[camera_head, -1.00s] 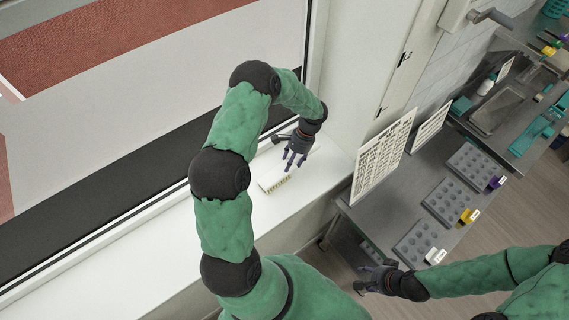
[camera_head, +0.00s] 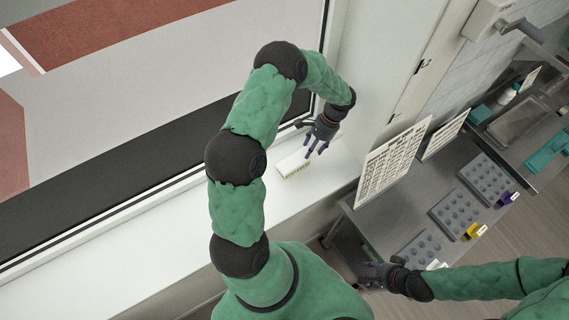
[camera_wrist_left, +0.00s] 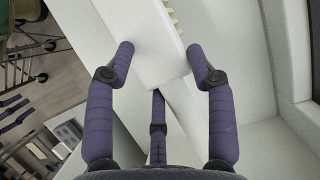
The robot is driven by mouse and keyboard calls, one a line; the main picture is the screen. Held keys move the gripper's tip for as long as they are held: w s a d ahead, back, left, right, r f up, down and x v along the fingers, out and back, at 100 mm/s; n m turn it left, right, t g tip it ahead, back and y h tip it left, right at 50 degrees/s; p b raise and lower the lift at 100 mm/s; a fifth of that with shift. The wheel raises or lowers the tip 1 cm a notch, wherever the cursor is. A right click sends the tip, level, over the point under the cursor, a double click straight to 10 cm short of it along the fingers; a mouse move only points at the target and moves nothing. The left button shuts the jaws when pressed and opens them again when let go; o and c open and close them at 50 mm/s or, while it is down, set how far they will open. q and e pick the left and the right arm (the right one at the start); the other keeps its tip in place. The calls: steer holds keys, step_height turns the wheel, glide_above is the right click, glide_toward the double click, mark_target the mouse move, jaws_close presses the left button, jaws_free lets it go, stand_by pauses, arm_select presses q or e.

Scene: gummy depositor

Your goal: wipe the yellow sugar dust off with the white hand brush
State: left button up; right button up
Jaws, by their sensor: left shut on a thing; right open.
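My left gripper (camera_head: 312,150) is over the white window sill (camera_head: 185,232) and is shut on the white hand brush (camera_head: 291,165). In the left wrist view the gripper (camera_wrist_left: 160,52) has a finger on each side of the brush's white body (camera_wrist_left: 150,48). Its pale yellowish bristles (camera_wrist_left: 171,14) show along one edge at the top. I cannot tell whether the brush touches the sill. My right gripper (camera_head: 372,274) is open and empty, low by the steel table. I cannot make out yellow sugar dust in either view.
A window frame (camera_head: 140,203) runs along the sill. A steel table (camera_head: 385,222) to the right carries upright printed sheets (camera_head: 392,163) and grey moulds (camera_head: 455,212) with coloured tags. A wall panel (camera_head: 385,60) stands behind the sill's end. The sill's left part is clear.

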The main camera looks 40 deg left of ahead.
arm_select(q)
steer(key=shift+r, duration=0.6)
steer(key=shift+p+v, duration=0.75)
steer(key=shift+v, duration=0.3)
steer(key=shift+s+a+r+p, duration=0.1)
steer(key=shift+s+r+p, duration=0.1)
steer(key=shift+r, duration=0.2)
steer(key=shift+s+r+p, duration=0.15)
steer(key=shift+r, duration=0.3)
steer(key=shift+w+f, duration=0.1)
